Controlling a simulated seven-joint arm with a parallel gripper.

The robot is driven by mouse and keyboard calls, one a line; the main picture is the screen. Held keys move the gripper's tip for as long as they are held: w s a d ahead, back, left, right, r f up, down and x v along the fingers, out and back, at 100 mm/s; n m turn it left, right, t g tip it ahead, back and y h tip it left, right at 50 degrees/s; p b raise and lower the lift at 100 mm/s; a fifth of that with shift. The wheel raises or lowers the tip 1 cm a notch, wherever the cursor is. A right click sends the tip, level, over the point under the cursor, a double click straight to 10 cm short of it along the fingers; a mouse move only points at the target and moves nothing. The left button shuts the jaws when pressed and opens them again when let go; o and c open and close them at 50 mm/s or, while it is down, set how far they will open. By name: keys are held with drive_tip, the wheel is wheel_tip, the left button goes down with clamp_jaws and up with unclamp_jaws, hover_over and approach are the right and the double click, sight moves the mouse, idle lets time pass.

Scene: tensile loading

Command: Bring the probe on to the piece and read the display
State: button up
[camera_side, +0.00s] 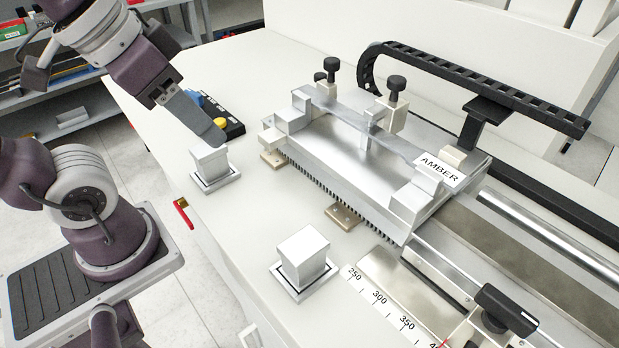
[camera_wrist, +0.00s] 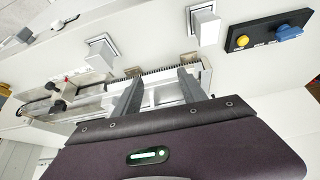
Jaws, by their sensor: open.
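The piece appears to be a thin silver strip (camera_side: 350,117) stretched across the metal fixture, between clamps with black knobs. A white tag reading AMBER (camera_side: 438,169) lies at its right end. A small upright part (camera_side: 369,137) stands at the strip's middle; I cannot tell whether it is the probe. No display readout of the machine is legible. My gripper (camera_side: 217,134) is left of the fixture, near the rear white block, apart from the strip. In the wrist view my gripper (camera_wrist: 158,85) shows two spread fingers with nothing held between them.
White blocks stand at the rear (camera_side: 209,161) and front (camera_side: 303,258) of the bench. A black control box (camera_side: 233,129) has a yellow button and blue knob. A cable chain (camera_side: 470,78) arches behind the fixture. A numbered scale (camera_side: 380,300) and black-handled slide (camera_side: 506,309) are at front right.

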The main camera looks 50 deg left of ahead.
drive_tip(key=shift+s+a+f+n, duration=0.2)
drive_tip(key=shift+s+f+n, duration=0.1)
drive_tip(key=shift+s+f, duration=0.5)
